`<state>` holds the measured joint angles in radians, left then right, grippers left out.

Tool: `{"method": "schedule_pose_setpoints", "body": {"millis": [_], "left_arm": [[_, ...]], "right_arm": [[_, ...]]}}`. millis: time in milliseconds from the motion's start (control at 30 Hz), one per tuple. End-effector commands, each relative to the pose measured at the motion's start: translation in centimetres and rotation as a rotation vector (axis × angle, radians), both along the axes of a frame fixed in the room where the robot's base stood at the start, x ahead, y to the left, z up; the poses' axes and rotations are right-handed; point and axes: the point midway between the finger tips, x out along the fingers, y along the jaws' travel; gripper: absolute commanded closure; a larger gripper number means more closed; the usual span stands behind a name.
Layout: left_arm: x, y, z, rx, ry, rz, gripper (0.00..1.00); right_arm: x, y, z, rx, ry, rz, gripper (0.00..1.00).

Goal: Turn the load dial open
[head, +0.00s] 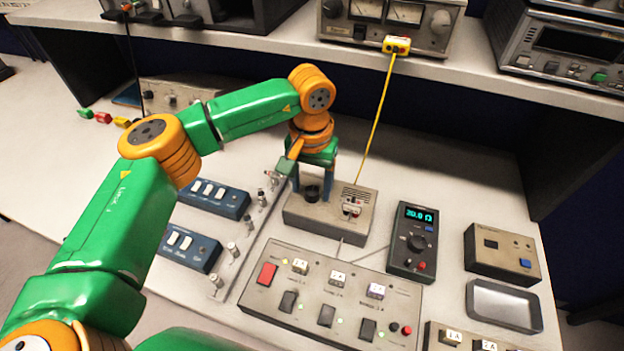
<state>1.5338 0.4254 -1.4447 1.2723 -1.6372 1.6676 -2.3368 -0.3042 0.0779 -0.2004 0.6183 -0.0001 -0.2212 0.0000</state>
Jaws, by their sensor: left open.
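A black dial (312,194) sits on top of a grey box (298,217) in the middle of the bench. My left gripper (313,190) points down over this box, with one finger on each side of the dial. It is open, and I cannot tell whether either finger touches the dial. The dial's markings and pointer are too small or hidden to read. A dark handheld unit (405,263) to the right has its own round knob (417,242) and a display that appears to read 20.0 Ω. My right gripper is out of view.
A yellow cable (376,120) rises from the box area to a yellow plug (397,45) on the shelf instrument. A switch panel (330,295) lies in front, blue switch boxes (213,198) left, and an empty metal tray (503,306) right.

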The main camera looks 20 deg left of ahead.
Motion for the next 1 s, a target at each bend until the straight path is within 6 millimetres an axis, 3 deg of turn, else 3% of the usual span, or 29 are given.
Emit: {"method": "schedule_pose_setpoints", "body": {"millis": [233,400,500,767,1000], "left_arm": [[-0.01,-0.02,-0.31,-0.001,0.000,0.001,0.34],[-0.01,-0.03,-0.30,-0.001,0.000,0.001,0.80],[-0.01,-0.03,-0.29,-0.002,0.000,0.001,1.00],[0.01,-0.03,-0.32,-0.002,-0.001,0.019,1.00],[0.04,0.00,-0.43,-0.001,-0.001,0.133,1.00]], "right_arm": [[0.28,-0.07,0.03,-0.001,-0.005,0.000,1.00],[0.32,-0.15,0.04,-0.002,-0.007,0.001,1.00],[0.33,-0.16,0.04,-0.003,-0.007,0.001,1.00],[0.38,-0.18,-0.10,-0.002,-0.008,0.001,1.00],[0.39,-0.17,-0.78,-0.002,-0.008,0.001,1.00]]}}
